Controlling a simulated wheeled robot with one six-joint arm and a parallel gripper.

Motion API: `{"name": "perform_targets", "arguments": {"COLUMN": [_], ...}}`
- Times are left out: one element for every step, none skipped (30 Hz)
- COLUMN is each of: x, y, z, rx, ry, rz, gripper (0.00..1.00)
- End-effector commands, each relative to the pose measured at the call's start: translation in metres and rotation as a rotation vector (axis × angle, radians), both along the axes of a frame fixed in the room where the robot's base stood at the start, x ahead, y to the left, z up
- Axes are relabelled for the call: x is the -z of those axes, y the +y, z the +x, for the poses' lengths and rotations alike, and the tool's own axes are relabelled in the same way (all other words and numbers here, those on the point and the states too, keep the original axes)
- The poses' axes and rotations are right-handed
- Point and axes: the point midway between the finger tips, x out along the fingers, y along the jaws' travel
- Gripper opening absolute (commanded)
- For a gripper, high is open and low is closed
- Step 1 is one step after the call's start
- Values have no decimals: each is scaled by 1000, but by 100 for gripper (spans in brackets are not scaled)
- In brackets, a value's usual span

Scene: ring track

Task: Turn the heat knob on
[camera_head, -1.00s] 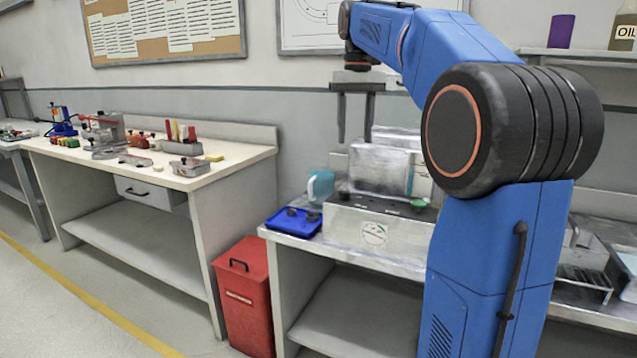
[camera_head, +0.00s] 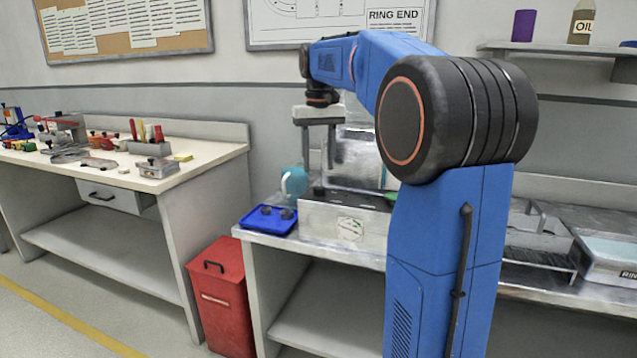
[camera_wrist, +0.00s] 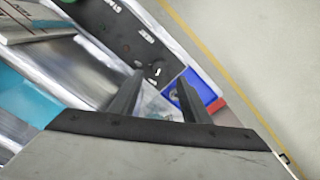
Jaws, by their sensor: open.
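The metal unit (camera_head: 346,222) stands on the bench, with a dark control panel on top. A small black knob (camera_head: 318,190) is at the panel's left end, and a green part is farther right. I cannot read which control is marked heat. My gripper (camera_head: 318,160) points down above the panel's left end, fingers apart and empty. In the wrist view the dark panel (camera_wrist: 118,32) with white markings lies beyond the left fingertip. The gripper (camera_wrist: 160,84) is open there; contact with a knob cannot be told.
A blue tray (camera_head: 268,220) with dark round pieces lies left of the unit. A teal mug (camera_head: 294,181) stands behind the tray. A red bin (camera_head: 222,300) is on the floor left of the bench. A second workbench (camera_head: 150,180) is at the left.

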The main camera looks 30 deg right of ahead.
Motion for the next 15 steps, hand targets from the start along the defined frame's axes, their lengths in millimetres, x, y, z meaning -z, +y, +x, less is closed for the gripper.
{"name": "perform_targets", "arguments": {"x": [9, 15, 21, 26, 31, 37, 41, 45, 49, 52, 55, 58, 59, 61, 62], "y": [0, 0, 0, 0, 0, 0, 0, 0, 0, 0, 0, 0, 0, 0, 0], "z": [-1, -1, 0, -1, -1, -1, -1, -1, 0, 0, 0, 0, 0, 0, 0], "rx": [0, 0, 0, 0, 0, 0, 0, 0, 0, 0, 0, 0, 0, 0, 0], "ry": [2, 3, 1, 2, 2, 1, 2, 2, 0, 1, 1, 1, 0, -1, -1], "rz": [1, 1, 0, 1, 1, 0, 1, 1, 0, 0, 0, 0, 0, 0, 0], "gripper": [43, 43, 43, 43, 43, 43, 43, 43, 43, 43, 43, 43, 43, 43, 43]}}
